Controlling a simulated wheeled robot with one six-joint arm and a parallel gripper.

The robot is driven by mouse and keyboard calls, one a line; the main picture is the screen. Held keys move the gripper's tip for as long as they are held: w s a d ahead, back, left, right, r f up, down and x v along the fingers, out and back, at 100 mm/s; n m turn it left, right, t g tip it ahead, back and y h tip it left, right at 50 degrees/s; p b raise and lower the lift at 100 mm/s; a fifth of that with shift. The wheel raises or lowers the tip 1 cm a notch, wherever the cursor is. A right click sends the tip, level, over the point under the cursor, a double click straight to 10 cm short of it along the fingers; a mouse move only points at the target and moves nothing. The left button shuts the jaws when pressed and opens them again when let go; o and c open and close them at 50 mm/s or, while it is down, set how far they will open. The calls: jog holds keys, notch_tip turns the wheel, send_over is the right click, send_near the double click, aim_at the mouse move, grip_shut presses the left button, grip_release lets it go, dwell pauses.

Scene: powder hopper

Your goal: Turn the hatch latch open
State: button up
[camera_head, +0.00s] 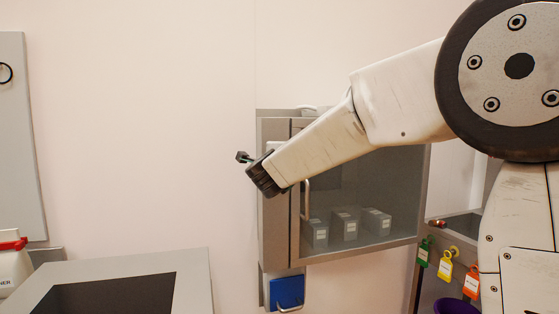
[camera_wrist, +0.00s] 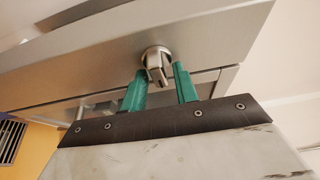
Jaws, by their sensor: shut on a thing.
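The hatch latch (camera_wrist: 156,58) is a round metal boss with a short lever on a brushed grey panel (camera_wrist: 215,40) in the wrist view. My gripper (camera_wrist: 161,78) has its two green fingers on either side of the latch's lever and is shut on it. In the head view my gripper (camera_head: 243,157) is small, beside the upper left of a grey wall cabinet. The latch cannot be made out there.
The wall cabinet (camera_head: 295,245) has a glass door with several small boxes inside. A blue-fronted holder (camera_head: 288,291) hangs below it. A grey open-topped bin (camera_head: 193,270) stands lower left. Coloured tags (camera_head: 445,266) hang at right.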

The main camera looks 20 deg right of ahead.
dwell(0.3)
jog(key=o, duration=0.6)
jog(key=shift+o, duration=0.2)
jog(key=shift+a, duration=0.1)
jog(key=v, duration=0.7)
jog(key=shift+s, duration=0.4)
jog(key=shift+a, duration=0.15)
